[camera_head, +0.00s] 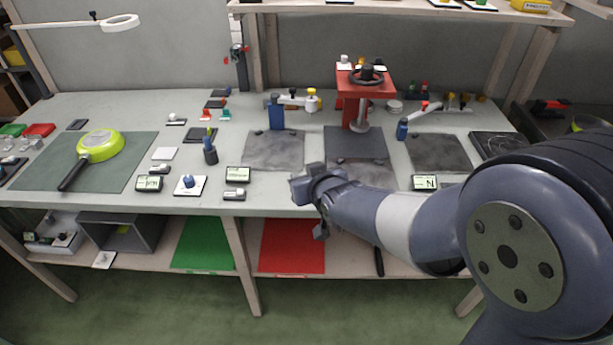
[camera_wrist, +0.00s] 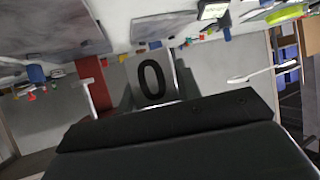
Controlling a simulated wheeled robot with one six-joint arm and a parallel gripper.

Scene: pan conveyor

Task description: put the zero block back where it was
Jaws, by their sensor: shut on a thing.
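My gripper (camera_head: 308,187) is over the front edge of the workbench, near the middle. It is shut on the zero block (camera_wrist: 152,78), a grey-white block with a black 0 on its face, seen in the wrist view between the fingers. In the head view I cannot clearly tell the block from the fingers. Below the gripper is the open front of the bench, above the lower shelf. The block's earlier place cannot be told from these frames.
A green pan (camera_head: 99,146) lies on a dark mat at the left. A red press (camera_head: 365,88) stands at the back, with grey mats (camera_head: 273,150) before it. Small displays (camera_head: 425,183) line the front edge. Red (camera_head: 292,246) and green (camera_head: 203,244) sheets lie on the lower shelf.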

